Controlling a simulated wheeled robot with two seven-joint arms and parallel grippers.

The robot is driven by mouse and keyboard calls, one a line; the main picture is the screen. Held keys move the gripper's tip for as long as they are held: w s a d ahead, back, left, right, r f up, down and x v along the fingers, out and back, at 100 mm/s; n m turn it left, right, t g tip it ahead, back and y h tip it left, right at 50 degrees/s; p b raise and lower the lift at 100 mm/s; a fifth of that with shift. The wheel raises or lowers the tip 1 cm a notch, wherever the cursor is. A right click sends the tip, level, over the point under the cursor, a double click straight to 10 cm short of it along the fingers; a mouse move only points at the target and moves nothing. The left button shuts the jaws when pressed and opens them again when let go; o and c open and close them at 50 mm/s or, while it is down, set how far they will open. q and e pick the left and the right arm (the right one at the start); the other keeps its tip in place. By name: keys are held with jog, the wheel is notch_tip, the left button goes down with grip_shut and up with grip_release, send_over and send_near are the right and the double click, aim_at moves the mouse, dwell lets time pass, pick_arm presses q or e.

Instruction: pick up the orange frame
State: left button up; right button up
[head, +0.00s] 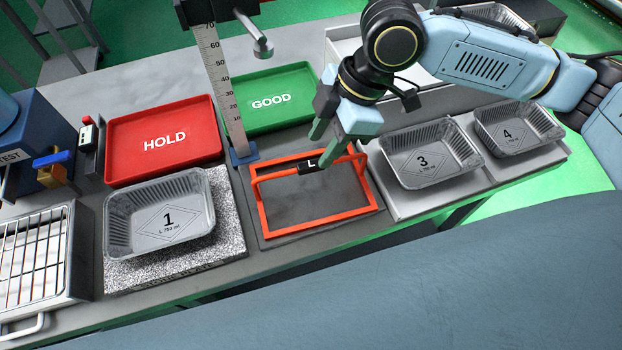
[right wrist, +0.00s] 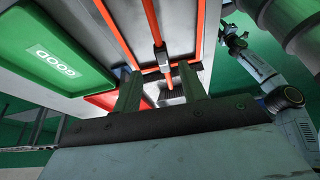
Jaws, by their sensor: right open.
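The orange frame (head: 322,221) lies on a dark grey plate in the middle of the bench. A raised crossbar with a black grip marked "L" (head: 311,165) spans it. My right gripper (head: 325,146) is open just above the crossbar, near the black grip, pointing down. In the right wrist view the orange frame (right wrist: 119,34) lies beyond the open fingers, and its crossbar with the black grip runs between them as seen; contact cannot be told. My left arm seems to show small at the right of that view; its jaws are too small to read.
Foil tray 1 (head: 112,222) stands left on a speckled plate; foil trays 3 (head: 397,178) and 4 (head: 490,142) stand right. The red HOLD tray (head: 120,176) and green GOOD tray (head: 247,88) lie behind. An upright ruler (head: 222,85) stands close behind the frame.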

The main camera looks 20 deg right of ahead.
aim_at(312, 163)
jog(key=x, duration=0.3)
jog(key=b+x, duration=0.1)
jog(key=x, duration=0.1)
jog(key=shift+s+a+f, duration=0.2)
jog(key=shift+a+f, duration=0.05)
jog(key=shift+f, duration=0.05)
grip_shut()
